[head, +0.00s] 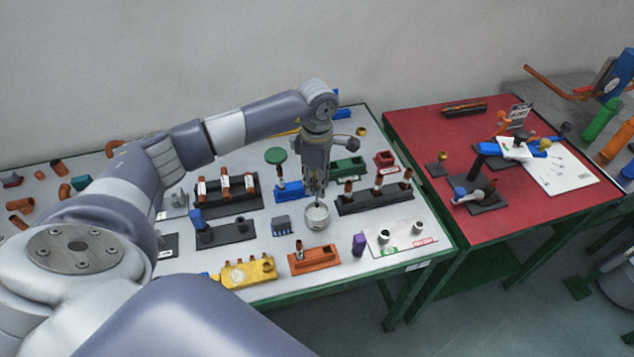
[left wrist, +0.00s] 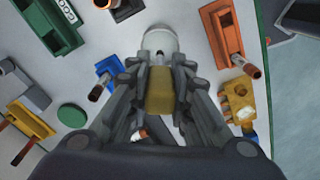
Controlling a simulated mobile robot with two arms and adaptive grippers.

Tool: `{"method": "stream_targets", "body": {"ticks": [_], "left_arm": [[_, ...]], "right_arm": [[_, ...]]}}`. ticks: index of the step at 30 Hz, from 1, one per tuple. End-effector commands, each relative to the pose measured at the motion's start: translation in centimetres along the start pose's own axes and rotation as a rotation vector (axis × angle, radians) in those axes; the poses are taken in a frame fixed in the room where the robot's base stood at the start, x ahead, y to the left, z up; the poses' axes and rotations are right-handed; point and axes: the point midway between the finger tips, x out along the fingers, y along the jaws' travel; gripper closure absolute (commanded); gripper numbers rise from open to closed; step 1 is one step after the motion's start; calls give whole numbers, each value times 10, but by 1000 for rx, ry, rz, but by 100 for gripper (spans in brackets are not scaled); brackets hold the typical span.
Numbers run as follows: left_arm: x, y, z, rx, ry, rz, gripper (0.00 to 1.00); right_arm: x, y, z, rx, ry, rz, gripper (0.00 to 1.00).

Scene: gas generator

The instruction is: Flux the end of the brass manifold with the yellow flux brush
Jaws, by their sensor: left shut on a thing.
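My left gripper (head: 316,190) is shut and points down over the green-edged table. In the left wrist view its fingers (left wrist: 160,95) close on a yellow piece (left wrist: 160,90), which looks like the flux brush's handle. The brush tip is hard to make out. A round, pale pot (head: 317,217) stands just below the gripper; it also shows beyond the fingers in the left wrist view (left wrist: 160,42). A yellow block with several stubs (head: 248,271) lies at the table's front edge; I cannot tell whether this is the brass manifold. My right gripper is out of view.
Around the pot stand an orange tray (head: 314,261), a grey block (head: 281,225), a black rack with copper pipes (head: 375,197) and a purple piece (head: 358,243). Another pipe rack (head: 228,195) stands to the left. A red table (head: 420,125) with fixtures stands to the right, past a gap.

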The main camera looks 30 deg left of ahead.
Motion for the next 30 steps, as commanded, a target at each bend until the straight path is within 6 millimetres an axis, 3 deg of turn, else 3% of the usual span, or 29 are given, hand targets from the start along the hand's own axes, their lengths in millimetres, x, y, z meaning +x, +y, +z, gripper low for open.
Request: {"method": "stream_targets", "body": {"ticks": [14,30], "left_arm": [[1,0,0,0,0,0,98],[17,0,0,0,0,0,98]], "right_arm": [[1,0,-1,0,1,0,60],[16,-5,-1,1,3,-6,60]]}}
